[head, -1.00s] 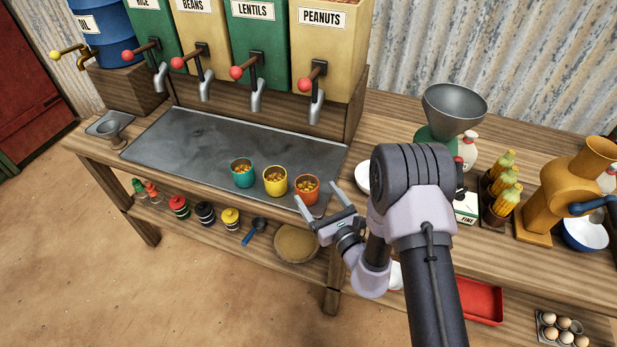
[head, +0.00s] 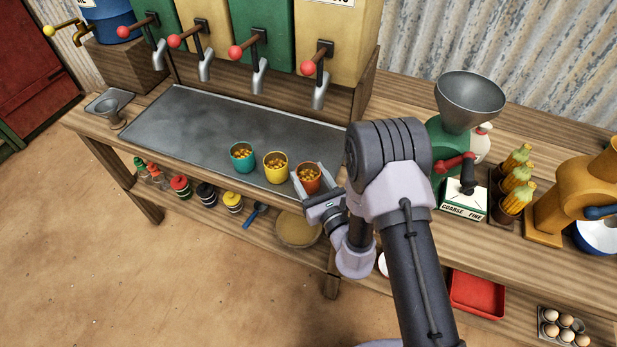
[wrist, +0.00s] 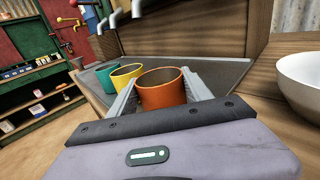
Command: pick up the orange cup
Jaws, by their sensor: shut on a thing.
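The orange cup (head: 308,178) stands at the right end of the row of cups on the metal tray, with yellowish pieces in it in the head view. My gripper (head: 309,180) has one finger on each side of it and is shut on it. In the wrist view, the orange cup (wrist: 162,90) sits upright between the two fingers of my gripper (wrist: 165,92). I cannot tell whether its base is clear of the tray.
A yellow cup (head: 276,167) stands close to its left, then a teal cup (head: 243,157). The metal tray (head: 190,130) is bare further left. Dispenser taps (head: 319,90) hang behind the cups. A white bowl (wrist: 300,85) is to the right in the wrist view.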

